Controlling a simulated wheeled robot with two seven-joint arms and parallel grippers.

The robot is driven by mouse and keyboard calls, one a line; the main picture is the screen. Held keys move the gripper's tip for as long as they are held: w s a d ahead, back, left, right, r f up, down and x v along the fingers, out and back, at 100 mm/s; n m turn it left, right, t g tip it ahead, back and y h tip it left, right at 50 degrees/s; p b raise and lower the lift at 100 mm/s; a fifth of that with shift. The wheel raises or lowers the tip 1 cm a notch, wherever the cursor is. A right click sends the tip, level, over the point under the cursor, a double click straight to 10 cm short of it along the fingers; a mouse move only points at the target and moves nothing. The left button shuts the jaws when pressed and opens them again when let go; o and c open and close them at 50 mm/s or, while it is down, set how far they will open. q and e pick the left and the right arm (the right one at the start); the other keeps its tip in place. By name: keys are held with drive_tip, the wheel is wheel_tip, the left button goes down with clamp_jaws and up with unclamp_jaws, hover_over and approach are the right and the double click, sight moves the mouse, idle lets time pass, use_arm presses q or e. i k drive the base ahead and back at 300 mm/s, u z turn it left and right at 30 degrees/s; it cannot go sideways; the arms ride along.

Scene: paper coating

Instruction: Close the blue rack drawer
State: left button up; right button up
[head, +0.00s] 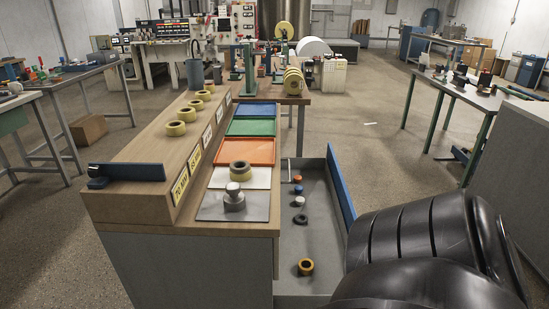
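The drawer (322,215) stands pulled out from the right side of the wooden bench. Its front is a long blue panel (341,192), upright and apart from the bench. Its grey floor shows between the panel and the bench. Inside lie a yellow roll (305,267), a black ring (300,219) and several small coloured pieces (298,190). A large black ribbed arm part, likely mine, fills the lower right and hides the near end of the blue panel. Neither of my grippers shows.
On the wooden bench (150,205) are coloured trays (249,152), a metal weight (234,198) and several tape rolls. A side table (465,95) stands at the right. The floor between the drawer and that table is mostly clear.

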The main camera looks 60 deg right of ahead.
sight(329, 208)
drive_tip(key=u, duration=0.85)
drive_tip(key=k, duration=1.9)
drive_tip(key=z, duration=2.35)
drive_tip(key=i, duration=0.5)
drive_tip(key=z, duration=0.9)
drive_tip(key=i, duration=0.45)
drive_tip(key=u, duration=1.55)
drive_tip(key=i, duration=0.5)
drive_tip(key=u, duration=0.05)
